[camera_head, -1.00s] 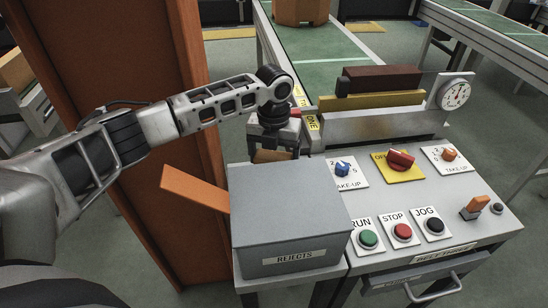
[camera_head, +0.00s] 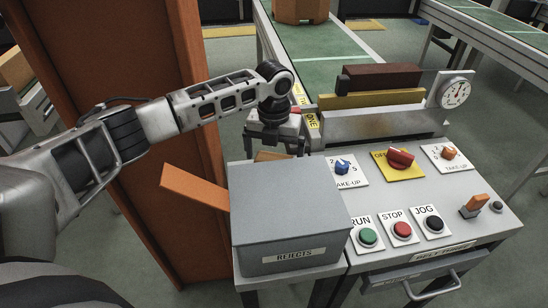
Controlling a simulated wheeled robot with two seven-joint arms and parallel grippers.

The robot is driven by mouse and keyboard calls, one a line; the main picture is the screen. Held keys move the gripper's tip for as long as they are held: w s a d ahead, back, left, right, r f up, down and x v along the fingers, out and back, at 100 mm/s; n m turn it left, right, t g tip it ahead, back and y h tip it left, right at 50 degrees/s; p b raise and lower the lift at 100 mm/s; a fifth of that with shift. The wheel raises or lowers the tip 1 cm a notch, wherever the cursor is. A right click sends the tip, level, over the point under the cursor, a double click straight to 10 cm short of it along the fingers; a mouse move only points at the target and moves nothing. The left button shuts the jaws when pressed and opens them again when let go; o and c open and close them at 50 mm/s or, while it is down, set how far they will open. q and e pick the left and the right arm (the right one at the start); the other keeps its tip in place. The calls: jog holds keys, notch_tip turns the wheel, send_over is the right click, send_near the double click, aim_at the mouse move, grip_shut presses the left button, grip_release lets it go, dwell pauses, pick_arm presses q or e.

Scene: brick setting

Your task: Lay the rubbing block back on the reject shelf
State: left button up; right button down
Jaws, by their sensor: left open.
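A brown block (camera_head: 268,156), perhaps the rubbing block, shows just above the back edge of the grey box labelled REJECTS (camera_head: 290,227). Most of it is hidden behind that box. My left gripper (camera_head: 275,142) points down directly above the block, behind the box. It is open; its fingertips are hard to make out, and whether they touch the block cannot be told. The reject shelf is probably the grey surface (camera_head: 338,266) under the box, of which only a strip shows. My right gripper is not in view.
An orange strip (camera_head: 194,189) sticks out left of the box. To the right is a control panel (camera_head: 478,222) with knobs, buttons and a lever. A dial gauge (camera_head: 455,93) and stacked bars (camera_head: 383,79) stand behind it. A brown upright (camera_head: 165,220) stands close at the left.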

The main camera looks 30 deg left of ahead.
aim_at(274, 156)
pick_arm(q)
notch_tip(274, 156, up, 10)
jog(key=shift+r, duration=0.15)
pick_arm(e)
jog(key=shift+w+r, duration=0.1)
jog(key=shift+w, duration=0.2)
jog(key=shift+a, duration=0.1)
